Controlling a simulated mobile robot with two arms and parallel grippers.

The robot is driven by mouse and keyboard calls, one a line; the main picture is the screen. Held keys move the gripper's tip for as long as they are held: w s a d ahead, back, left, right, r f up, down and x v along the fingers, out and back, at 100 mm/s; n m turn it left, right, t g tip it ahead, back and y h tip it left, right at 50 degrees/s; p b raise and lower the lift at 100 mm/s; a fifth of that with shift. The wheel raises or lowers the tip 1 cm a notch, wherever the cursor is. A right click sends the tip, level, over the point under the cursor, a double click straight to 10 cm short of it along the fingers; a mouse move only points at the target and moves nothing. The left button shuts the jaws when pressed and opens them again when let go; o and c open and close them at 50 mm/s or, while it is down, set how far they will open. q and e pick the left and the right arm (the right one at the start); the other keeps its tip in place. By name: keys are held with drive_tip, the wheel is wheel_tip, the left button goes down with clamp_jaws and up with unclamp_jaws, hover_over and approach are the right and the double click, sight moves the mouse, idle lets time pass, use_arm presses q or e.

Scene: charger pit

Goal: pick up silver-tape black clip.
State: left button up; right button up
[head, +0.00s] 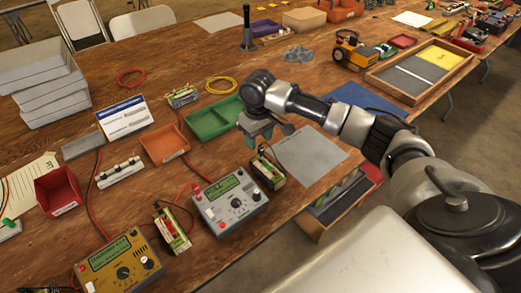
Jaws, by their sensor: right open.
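My right arm comes in from the right, and its gripper (256,135) is open above the table, by the right edge of the green tray. A battery pack (267,172) with a dark lead stands just below the gripper, beside a grey meter (231,199). A second pack (172,231) with dark and red leads stands left of that meter, near a yellow meter (119,264). A black clip with silver tape cannot be made out for certain at this size; small dark parts show at both packs. My left gripper is not in view.
A green tray (207,132), an orange tray (164,144) and a red bin (58,190) stand on the wooden table. A grey mat (310,153) lies right of the gripper. Stacked grey trays (45,88) stand at the left. A wooden tray (432,62) stands far right.

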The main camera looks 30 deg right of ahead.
sight(261, 146)
drive_tip(key=shift+f, duration=0.4)
drive_tip(key=f, duration=0.2)
drive_tip(key=s+f, duration=0.1)
drive_tip(key=f, duration=0.1)
drive_tip(key=shift+d+f, duration=0.15)
drive_tip(key=shift+w+f, duration=0.1)
drive_tip(key=shift+f, duration=0.2)
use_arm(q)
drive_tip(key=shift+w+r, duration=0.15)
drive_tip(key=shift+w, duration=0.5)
use_arm(e)
drive_tip(key=c, duration=0.8)
